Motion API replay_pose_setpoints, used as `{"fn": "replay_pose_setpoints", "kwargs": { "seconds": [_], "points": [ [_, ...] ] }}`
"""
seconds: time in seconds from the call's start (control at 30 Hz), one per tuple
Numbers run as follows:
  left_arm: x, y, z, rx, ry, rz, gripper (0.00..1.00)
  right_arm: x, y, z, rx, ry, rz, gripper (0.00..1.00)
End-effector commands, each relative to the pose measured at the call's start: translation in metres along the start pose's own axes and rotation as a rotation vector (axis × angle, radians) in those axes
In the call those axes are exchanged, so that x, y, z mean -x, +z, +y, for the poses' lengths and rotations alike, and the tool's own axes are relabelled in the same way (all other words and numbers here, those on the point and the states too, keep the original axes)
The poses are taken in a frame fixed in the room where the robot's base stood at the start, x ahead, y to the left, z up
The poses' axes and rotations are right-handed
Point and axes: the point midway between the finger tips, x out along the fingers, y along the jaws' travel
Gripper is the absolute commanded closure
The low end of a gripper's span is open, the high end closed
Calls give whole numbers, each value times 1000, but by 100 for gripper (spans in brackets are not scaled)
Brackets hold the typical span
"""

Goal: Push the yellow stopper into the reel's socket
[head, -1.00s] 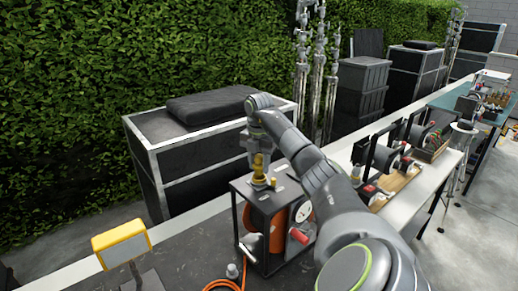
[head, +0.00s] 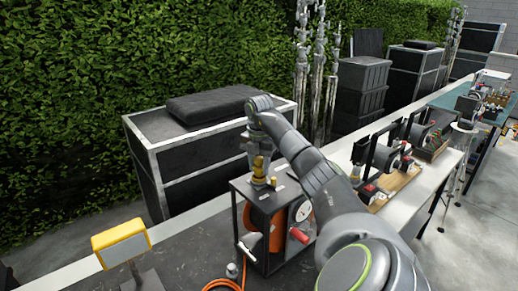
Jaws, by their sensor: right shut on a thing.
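The reel (head: 278,229) is an orange drum inside a dark open frame on the bench. The yellow stopper (head: 259,170) is upright at the top of the reel's frame, toward its left back part. My right gripper (head: 258,158) points down from above and is shut on the stopper. The stopper's lower end is at or just above the frame's top; I cannot tell how deep it sits, and the socket is hidden beneath it. My left gripper is not in view.
A yellow-framed lamp (head: 121,243) stands at the lower left. An orange cable (head: 222,284) and a small grey fitting (head: 232,270) lie before the reel. More gear lines the bench (head: 437,170) to the right. A black case stands behind.

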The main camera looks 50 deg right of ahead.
Motion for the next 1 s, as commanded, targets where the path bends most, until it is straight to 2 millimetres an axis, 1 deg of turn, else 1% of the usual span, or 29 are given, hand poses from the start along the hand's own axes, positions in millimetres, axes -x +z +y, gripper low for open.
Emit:
{"fn": "replay_pose_setpoints", "kwargs": {
  "seconds": [0.83,0.87,1.0],
  "points": [
    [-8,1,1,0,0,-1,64,-17,0,0,0,-2,1,86],
    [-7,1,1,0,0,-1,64,-16,0,0,0,-2,2,60],
    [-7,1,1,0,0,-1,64,-17,-1,-1,0,-5,4,42]
  ]
}}
